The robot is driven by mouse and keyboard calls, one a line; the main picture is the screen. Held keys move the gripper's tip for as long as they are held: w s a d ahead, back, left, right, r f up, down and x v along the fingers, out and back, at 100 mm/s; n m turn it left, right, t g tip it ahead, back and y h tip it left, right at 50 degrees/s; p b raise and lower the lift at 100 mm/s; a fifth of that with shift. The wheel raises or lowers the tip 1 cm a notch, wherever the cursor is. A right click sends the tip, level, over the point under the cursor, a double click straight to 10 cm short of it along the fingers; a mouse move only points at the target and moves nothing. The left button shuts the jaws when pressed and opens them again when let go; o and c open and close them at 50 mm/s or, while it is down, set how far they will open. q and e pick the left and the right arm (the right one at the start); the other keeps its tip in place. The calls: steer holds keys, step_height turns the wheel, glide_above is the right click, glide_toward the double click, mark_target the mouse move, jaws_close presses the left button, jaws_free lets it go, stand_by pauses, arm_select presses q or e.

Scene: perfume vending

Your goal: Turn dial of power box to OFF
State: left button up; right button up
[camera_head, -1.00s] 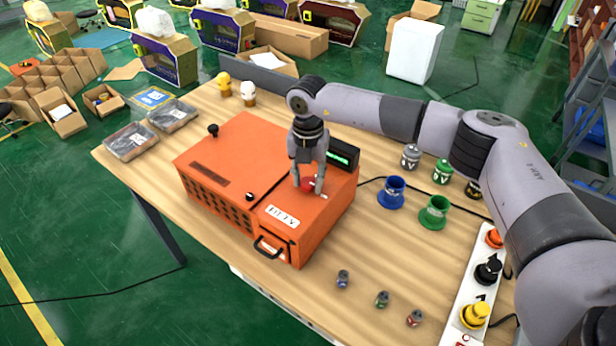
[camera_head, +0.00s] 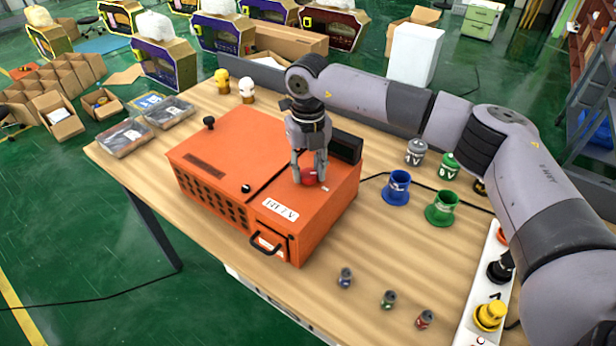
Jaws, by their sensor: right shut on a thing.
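The orange power box (camera_head: 225,160) stands on the wooden table. Its red dial (camera_head: 309,178) is on the top near the right edge. My right gripper (camera_head: 311,180) points down from above and is shut on the red dial, its fingers hiding part of it. A black display (camera_head: 346,147) stands at the box's back right edge, and its face shows dark with no lit text. My left gripper is not in view.
A white panel (camera_head: 478,314) with coloured buttons lies at the right. A black cable crosses the table.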

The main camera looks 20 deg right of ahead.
steer(key=n+b, duration=0.3)
steer(key=n, duration=0.2)
steer(key=shift+f+n+b, duration=0.1)
steer(key=shift+n+b, duration=0.2)
steer(key=n+b, duration=0.1)
steer(key=n, duration=0.2)
steer(key=shift+r+n+b, duration=0.2)
steer(key=shift+n+b, duration=0.35)
steer(key=shift+n, duration=0.75)
steer(key=o, duration=1.2)
steer(key=shift+c, duration=0.2)
